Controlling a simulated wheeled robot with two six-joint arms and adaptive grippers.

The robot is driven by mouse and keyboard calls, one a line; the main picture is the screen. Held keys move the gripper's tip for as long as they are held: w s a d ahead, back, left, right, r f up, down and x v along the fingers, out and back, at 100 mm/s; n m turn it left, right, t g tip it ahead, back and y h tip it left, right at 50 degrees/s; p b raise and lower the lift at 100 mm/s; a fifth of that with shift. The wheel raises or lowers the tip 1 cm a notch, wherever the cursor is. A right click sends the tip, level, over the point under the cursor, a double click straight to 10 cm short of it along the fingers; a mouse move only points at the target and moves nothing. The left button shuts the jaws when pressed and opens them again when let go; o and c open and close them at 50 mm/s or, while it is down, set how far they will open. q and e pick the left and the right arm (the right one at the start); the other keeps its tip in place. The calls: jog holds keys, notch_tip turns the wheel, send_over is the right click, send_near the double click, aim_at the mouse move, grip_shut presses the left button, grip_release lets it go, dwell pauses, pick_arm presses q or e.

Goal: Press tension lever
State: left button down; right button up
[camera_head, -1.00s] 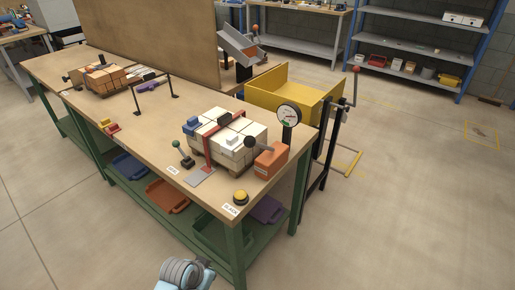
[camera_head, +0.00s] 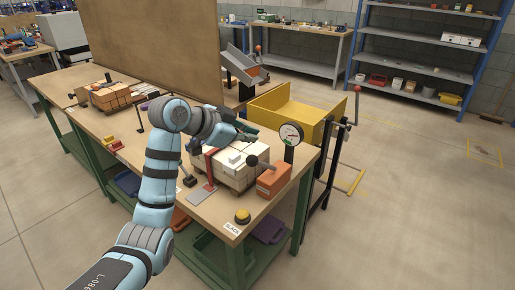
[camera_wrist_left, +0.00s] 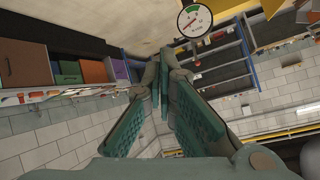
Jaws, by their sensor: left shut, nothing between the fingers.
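A lever with a dark round knob (camera_head: 252,160) stands at the orange box (camera_head: 273,180), beside the strapped stack of pale bricks (camera_head: 232,172). A round dial gauge (camera_head: 291,134) stands behind the box and also shows in the left wrist view (camera_wrist_left: 195,20). My left gripper (camera_head: 246,129) is above the back of the stack, shut and empty, apart from the knob. Its teal fingers (camera_wrist_left: 160,75) come together in the left wrist view. A red strap (camera_head: 209,163) crosses the stack. My right gripper is not in view.
A small black lever base (camera_head: 189,180), a grey plate (camera_head: 201,194) and a yellow button (camera_head: 242,216) are on the bench (camera_head: 180,215). A yellow bin (camera_head: 290,108) is beyond the gauge. A tall brown panel (camera_head: 150,55) stands behind my arm.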

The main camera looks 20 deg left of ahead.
pick_arm(q)
jog(key=x, duration=0.9)
jog(key=a+f, duration=0.1)
jog(key=s+a+f, duration=0.1)
jog(key=shift+s+a+f, duration=0.2)
jog(key=shift+f, duration=0.1)
jog(key=shift+d, duration=0.15)
